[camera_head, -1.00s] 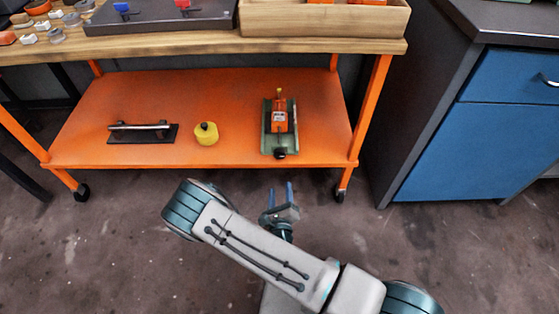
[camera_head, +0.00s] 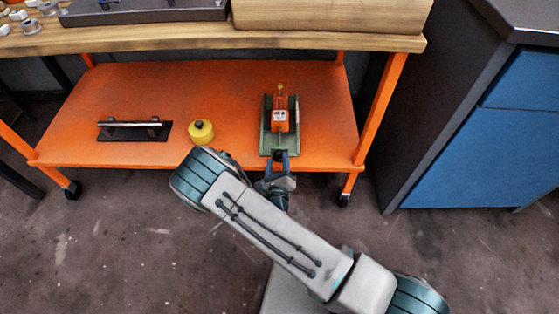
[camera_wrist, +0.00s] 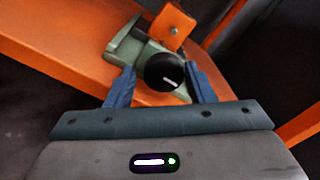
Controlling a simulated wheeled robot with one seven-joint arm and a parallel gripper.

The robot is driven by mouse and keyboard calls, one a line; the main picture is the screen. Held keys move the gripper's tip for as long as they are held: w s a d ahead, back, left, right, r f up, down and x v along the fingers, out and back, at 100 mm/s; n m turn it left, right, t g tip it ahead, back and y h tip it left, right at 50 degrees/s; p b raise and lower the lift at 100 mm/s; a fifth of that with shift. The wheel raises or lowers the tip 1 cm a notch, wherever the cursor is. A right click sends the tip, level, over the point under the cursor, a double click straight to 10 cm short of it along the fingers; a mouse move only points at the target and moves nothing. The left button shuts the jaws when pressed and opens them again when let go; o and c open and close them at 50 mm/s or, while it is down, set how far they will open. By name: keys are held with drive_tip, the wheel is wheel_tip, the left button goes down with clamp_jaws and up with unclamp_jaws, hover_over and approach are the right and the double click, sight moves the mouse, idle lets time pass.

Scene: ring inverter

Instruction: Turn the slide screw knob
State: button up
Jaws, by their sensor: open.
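The slide screw knob (camera_wrist: 165,72) is a round black knob with a white line on its face, at the near end of a green slide (camera_wrist: 124,49). In the head view the green slide (camera_head: 265,145) lies on the orange lower shelf with an orange block (camera_head: 281,118) on it. My gripper (camera_head: 278,161) is at the shelf's front edge by the slide's near end. In the wrist view my gripper (camera_wrist: 160,88) is open, its blue fingers on either side of the knob. I cannot tell whether they touch it. In the head view my gripper hides the knob.
The orange shelf (camera_head: 240,90) holds a yellow round object (camera_head: 201,132) and a black plate with a bar handle (camera_head: 134,130) to the left. An orange post (camera_head: 382,110) stands right of the slide. The wooden worktop (camera_head: 150,40) is above. A blue cabinet (camera_head: 470,150) stands at right.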

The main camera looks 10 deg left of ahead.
drive_tip(key=shift+w+d, duration=0.1)
drive_tip(key=shift+d, duration=0.05)
drive_tip(key=shift+c, duration=0.3)
drive_tip(key=shift+d, duration=0.1)
drive_tip(key=c, duration=0.6)
drive_tip(key=shift+c, duration=0.2)
drive_tip(key=shift+m+p, duration=0.3)
drive_tip(key=shift+m, duration=0.1)
drive_tip(key=m+p, duration=0.2)
drive_tip(key=shift+r+m, duration=0.15)
drive_tip(key=shift+m, duration=0.15)
drive_tip(key=m+p, duration=0.2)
drive_tip(key=m, duration=0.2)
drive_tip(key=shift+d+p, duration=0.1)
drive_tip(key=shift+p, duration=0.2)
drive_tip(key=m+p, duration=0.1)
drive_tip(key=m, duration=0.4)
drive_tip(key=shift+p, duration=0.4)
drive_tip(key=shift+f+m+p, duration=0.2)
drive_tip(key=shift+m+p, duration=0.4)
drive_tip(key=shift+m, duration=1.7)
